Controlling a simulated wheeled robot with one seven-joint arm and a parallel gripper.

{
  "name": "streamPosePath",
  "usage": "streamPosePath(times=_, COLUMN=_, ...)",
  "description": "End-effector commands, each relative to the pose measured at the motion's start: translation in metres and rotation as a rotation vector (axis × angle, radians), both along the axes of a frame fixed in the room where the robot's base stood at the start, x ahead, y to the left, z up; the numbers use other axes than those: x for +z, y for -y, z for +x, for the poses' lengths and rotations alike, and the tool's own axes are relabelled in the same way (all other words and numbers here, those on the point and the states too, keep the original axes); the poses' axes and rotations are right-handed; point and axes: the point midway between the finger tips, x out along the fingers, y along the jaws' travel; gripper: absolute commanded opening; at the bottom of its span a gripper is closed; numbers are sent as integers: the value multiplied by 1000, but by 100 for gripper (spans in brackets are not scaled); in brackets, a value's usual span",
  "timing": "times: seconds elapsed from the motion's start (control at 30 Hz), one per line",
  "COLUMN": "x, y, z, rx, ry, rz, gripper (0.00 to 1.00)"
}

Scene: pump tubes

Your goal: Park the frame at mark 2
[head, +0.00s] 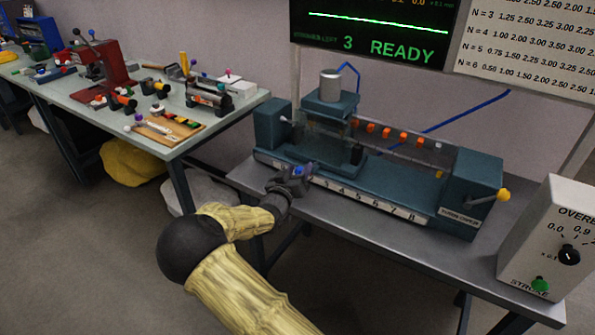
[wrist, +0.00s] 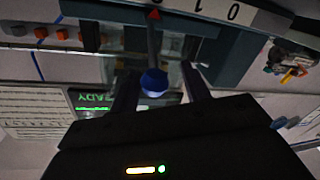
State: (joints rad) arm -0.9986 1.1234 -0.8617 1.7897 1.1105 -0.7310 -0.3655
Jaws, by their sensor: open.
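The frame (head: 331,103) is a teal carriage with a metal cylinder on top, standing toward the left of the teal bench machine. A blue ball knob (wrist: 153,82) on a rod sits between the two spread fingers of my gripper (wrist: 162,76); contact cannot be told. In the head view my gripper (head: 297,174) is at the machine's front left, below the frame. The number strip (head: 370,201) shows marks up to 8 at right; my gripper covers part of it. In the wrist view, a red pointer (wrist: 153,14) sits left of marks 1 and 0; its exact mark cannot be read.
A yellow-knobbed lever (head: 503,195) sticks out at the machine's right end. A white control box (head: 548,250) stands at the right. A screen (head: 375,30) reads READY and 3. A cluttered workbench (head: 225,115) stands at left, with open floor before it.

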Motion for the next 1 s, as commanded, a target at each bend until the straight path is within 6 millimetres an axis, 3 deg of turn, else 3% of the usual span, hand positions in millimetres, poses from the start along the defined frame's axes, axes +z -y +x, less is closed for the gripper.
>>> streamPosePath(times=0.17, x=0, y=-9, z=-16, rx=2, ry=-1, rz=2, gripper=47)
streamPosePath(times=0.8, x=0, y=-61, z=-130, rx=5, ry=-1, rz=1, gripper=47)
streamPosePath(times=1.0, x=0, y=-71, z=-153, rx=2, ry=1, rz=1, gripper=47)
